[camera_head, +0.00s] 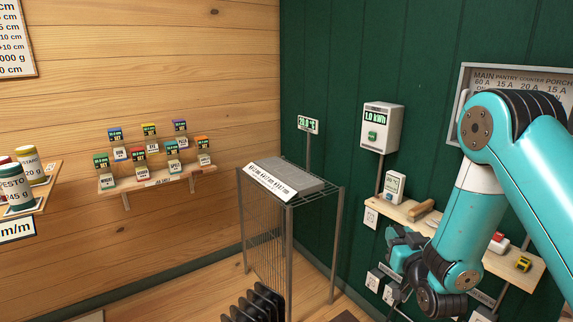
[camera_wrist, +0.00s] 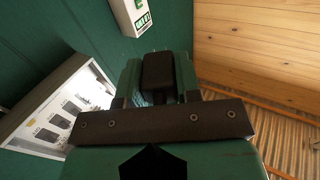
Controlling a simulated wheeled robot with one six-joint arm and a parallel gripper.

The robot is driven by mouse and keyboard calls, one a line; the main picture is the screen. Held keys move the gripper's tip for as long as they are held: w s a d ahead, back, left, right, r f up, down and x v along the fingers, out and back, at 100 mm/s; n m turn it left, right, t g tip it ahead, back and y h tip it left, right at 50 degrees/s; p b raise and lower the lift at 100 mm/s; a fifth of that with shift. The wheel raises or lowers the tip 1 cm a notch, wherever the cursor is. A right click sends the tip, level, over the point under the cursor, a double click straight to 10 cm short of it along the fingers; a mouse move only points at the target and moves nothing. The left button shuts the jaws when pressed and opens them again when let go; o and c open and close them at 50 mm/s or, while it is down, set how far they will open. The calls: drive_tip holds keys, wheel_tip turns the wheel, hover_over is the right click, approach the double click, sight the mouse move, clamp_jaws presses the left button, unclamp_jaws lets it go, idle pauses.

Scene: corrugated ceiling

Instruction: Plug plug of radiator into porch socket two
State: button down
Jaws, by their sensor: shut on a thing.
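My gripper (camera_head: 402,246) is at the lower right in the head view, just below the wall shelf and in front of the green wall. In the wrist view my gripper (camera_wrist: 157,88) is shut on a black block, which looks like the plug (camera_wrist: 158,68). The black finned radiator (camera_head: 256,304) stands on the floor at the bottom, partly cut off. White socket plates (camera_head: 371,217) show on the green wall, with more low down by my gripper. My arm covers part of that area, and I cannot tell which is porch socket two.
The wall shelf (camera_head: 405,208) holds a meter and small items close above my gripper. A breaker panel (camera_head: 500,76) is partly behind my arm; it also shows in the wrist view (camera_wrist: 55,112). A kWh meter (camera_head: 380,128) hangs left of it. A wire rack (camera_head: 290,190) stands left.

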drive_tip(key=s+a+f+n+g+y+b, duration=0.1)
drive_tip(key=s+a+f+n+y+b, duration=0.25)
drive_tip(key=a+f+b, duration=0.8)
drive_tip(key=s+a+f+n+g+y+b, duration=0.15)
drive_tip(key=a+f+y+b, duration=0.25)
drive_tip(key=a+f+b, duration=0.75)
drive_tip(key=s+a+f+n+g+y+b, duration=0.2)
drive_tip(key=s+a+f+n+y+b, duration=0.1)
drive_tip(key=s+a+f+b, duration=0.7)
drive_tip(key=s+a+f+n+g+y+b, duration=0.2)
drive_tip(key=s+a+f+g+y+b, duration=0.25)
drive_tip(key=f+b, duration=0.9)
drive_tip(key=w+a+r+t+p, duration=0.1)
drive_tip(key=w+a+t+p, duration=0.1)
drive_tip(key=a, duration=0.4)
drive_tip(key=shift+w+a+h+p, duration=0.3)
drive_tip(key=shift+h+p, duration=0.1)
drive_tip(key=shift+p, duration=0.25)
drive_tip(key=shift+w+a+p, duration=0.35)
drive_tip(key=shift+p, duration=0.45)
drive_tip(key=c, duration=0.7)
unclamp_jaws()
drive_tip(key=shift+c, duration=0.2)
